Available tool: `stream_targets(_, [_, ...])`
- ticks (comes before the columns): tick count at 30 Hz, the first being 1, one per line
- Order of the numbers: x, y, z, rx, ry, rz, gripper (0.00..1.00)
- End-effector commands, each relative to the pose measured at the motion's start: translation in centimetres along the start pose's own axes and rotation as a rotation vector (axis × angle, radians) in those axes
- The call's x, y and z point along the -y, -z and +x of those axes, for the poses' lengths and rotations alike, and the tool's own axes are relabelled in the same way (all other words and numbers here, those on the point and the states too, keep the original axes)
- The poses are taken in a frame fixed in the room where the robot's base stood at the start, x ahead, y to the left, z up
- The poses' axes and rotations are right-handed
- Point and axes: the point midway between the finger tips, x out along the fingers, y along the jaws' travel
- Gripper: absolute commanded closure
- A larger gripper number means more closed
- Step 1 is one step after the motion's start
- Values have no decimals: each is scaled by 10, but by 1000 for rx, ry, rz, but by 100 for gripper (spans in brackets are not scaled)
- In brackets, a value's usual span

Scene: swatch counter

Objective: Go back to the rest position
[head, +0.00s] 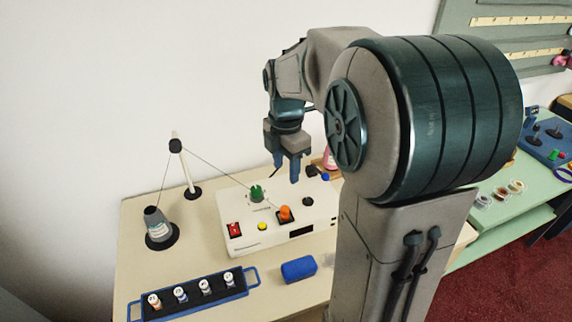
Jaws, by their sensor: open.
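My gripper (288,172) is open and empty. It points down above the back of a white machine box (262,239), apart from the parts on its top as far as I can tell. The box carries a green knob (257,193), an orange knob (285,213), a yellow button (262,227), a red switch (234,229) and a black knob (308,201). My arm bends over the counter, and its large upper part hides the counter's right side.
A thread cone (158,226) and a thread stand (186,165) are at the left. In front are a blue-handled tray (215,294) with several small spools and a blue block (299,269). A green table (490,222) stands at the right. A white wall is behind.

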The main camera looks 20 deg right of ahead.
Motion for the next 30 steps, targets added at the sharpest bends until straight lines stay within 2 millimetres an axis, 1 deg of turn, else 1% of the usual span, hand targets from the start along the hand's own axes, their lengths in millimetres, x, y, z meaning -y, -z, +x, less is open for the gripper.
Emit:
stream_targets(13, [0,0,0,0,0,2,54])
stream_targets(17, [4,3,-2,4,-10,52,54])
stream_targets(20, [13,10,-6,9,-27,159,54])
stream_targets(30, [57,37,-15,0,-120,701,54])
